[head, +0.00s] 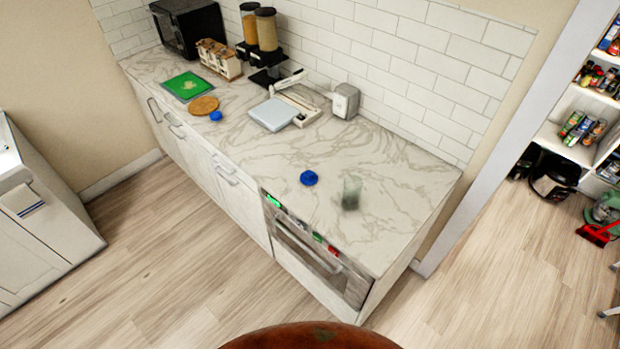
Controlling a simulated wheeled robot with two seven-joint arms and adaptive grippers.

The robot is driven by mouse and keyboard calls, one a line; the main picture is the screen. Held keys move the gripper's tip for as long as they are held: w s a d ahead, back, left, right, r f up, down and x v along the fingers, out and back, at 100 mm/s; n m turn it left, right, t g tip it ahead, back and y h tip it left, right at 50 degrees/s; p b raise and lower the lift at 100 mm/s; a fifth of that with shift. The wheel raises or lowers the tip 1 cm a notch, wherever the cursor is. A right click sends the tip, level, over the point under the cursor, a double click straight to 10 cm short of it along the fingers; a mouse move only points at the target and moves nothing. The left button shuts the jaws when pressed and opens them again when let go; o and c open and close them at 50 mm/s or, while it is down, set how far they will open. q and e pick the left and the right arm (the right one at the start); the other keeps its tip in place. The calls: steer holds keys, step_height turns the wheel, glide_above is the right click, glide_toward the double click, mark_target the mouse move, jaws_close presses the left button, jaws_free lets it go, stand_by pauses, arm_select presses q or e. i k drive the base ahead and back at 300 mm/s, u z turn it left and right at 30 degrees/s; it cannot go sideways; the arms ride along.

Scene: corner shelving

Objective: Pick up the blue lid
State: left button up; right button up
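A blue lid (309,178) lies on the marble-patterned counter (370,150), toward its front edge and above the oven. A clear glass or jar (352,192) stands just to its right, apart from it. A second, smaller-looking blue round object (215,116) lies farther back on the left part of the counter, beside a round wooden board; I cannot tell if it is also a lid. Neither of my grippers shows in the head view, and nothing is touching the blue lid.
A white flat device (272,114), a grey box (346,101), cereal dispensers (267,30), a green cutting board (187,86) and a black microwave (189,26) stand farther back. The oven (310,250) is below the lid. A brown rounded surface (310,337) shows at the bottom. The wooden floor is open.

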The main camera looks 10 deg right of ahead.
mark_target(309, 177)
steer(key=u, duration=0.25)
steer(key=k, duration=0.3)
steer(key=u, duration=1)
steer(key=k, duration=1.05)
steer(key=u, duration=0.75)
steer(key=i, duration=1.6)
steer(key=z, duration=0.5)
steer(key=i, duration=1.55)
steer(key=z, duration=1.8)
steer(key=i, duration=0.9)
steer(key=z, duration=0.9)
